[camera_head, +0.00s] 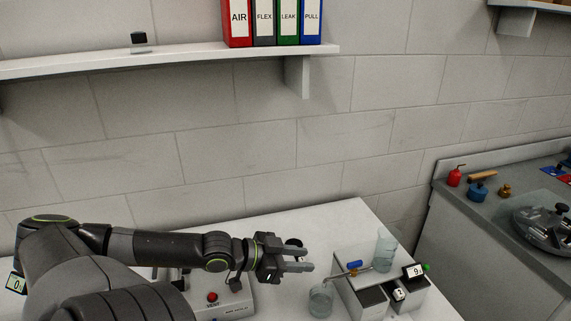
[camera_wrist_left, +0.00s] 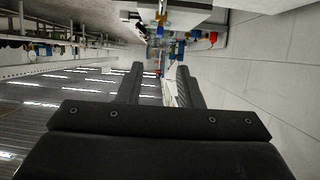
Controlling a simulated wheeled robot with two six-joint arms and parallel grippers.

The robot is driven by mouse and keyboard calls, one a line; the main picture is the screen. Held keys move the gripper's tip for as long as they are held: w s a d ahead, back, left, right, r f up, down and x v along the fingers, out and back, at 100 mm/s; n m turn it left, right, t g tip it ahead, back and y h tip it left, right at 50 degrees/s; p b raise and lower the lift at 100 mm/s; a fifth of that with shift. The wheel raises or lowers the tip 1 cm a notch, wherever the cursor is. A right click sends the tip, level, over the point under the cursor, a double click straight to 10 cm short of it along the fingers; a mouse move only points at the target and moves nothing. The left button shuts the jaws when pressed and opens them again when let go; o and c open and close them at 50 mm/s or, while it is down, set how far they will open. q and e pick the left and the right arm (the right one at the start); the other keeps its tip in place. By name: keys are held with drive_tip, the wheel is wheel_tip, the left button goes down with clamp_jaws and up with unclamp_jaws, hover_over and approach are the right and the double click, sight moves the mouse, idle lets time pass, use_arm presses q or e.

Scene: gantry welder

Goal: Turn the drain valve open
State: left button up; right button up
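The valve with a blue handle (camera_head: 354,265) sits on a thin metal pipe at the left front of a white box-like unit (camera_head: 345,258) on the bench. A clear beaker (camera_head: 320,300) stands below the pipe's left end. A second clear vessel (camera_head: 385,252) stands on top of the unit. My left gripper (camera_head: 308,259) is open and empty, to the left of the valve and apart from it, pointing right. In the left wrist view its two fingers (camera_wrist_left: 161,85) are spread with nothing between them; small blue and yellow parts show beyond. My right gripper is not in view.
A display reading 9 (camera_head: 415,271) is on the unit's right. A white device with a red button (camera_head: 212,297) is under my left arm. A shelf (camera_head: 180,58) with folders is on the wall. A grey bench (camera_head: 480,235) with tools is at right.

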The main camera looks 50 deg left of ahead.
use_arm(q)
drive_tip(key=p+v, duration=0.2)
drive_tip(key=v, duration=0.1)
drive_tip(key=shift+s+a+r, duration=0.1)
drive_tip(key=shift+s+r, duration=0.05)
drive_tip(key=shift+s, duration=0.05)
idle(0.6)
